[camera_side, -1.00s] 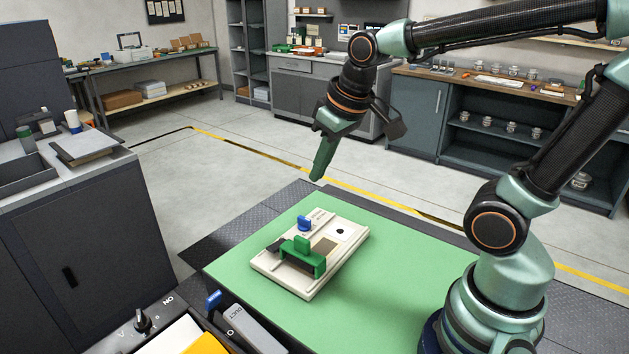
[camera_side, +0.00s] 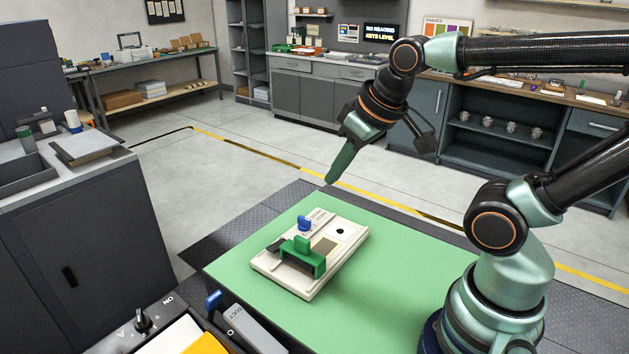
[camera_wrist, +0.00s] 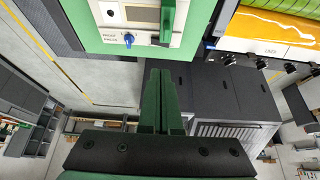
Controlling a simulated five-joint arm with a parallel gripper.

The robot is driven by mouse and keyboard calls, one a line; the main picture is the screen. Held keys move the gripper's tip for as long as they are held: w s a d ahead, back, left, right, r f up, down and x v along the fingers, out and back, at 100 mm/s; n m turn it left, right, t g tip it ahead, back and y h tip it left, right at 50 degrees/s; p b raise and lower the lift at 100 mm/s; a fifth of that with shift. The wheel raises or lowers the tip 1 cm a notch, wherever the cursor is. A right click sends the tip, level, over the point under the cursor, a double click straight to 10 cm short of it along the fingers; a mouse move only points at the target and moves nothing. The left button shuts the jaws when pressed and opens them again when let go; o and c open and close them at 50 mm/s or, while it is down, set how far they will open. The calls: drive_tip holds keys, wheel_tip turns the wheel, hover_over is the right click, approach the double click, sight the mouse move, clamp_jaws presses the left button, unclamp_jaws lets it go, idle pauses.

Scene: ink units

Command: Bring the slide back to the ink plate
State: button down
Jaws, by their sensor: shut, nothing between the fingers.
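The ink unit (camera_side: 275,270) is a cream slab lying on the green mat. Its green slide (camera_side: 303,258) straddles the slab in the nearer part, with an upright green grip on top. Just beyond the slide is a brownish rectangular plate (camera_side: 326,245), and further on a white patch with a black dot (camera_side: 340,231). A blue knob (camera_side: 304,223) sits at the slab's left edge. My gripper (camera_side: 329,181) is shut and empty, in the air above and beyond the unit, touching nothing. In the wrist view the slide (camera_wrist: 168,18) is at the top, ahead of my shut fingers.
The green mat (camera_side: 400,285) is clear around the unit, especially to its right. A control panel with a black knob (camera_side: 142,318) and a blue-handled switch (camera_side: 213,299) are at the front left. A dark cabinet (camera_side: 80,240) stands at left.

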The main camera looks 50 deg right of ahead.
idle(0.3)
drive_tip(key=c, duration=0.9)
unclamp_jaws()
drive_tip(key=shift+w, duration=0.15)
drive_tip(key=shift+o, duration=0.2)
drive_tip(key=g, duration=0.6)
approach(302, 239)
wheel_tip(302, 239, down, 10)
drive_tip(key=shift+f, duration=0.1)
clamp_jaws()
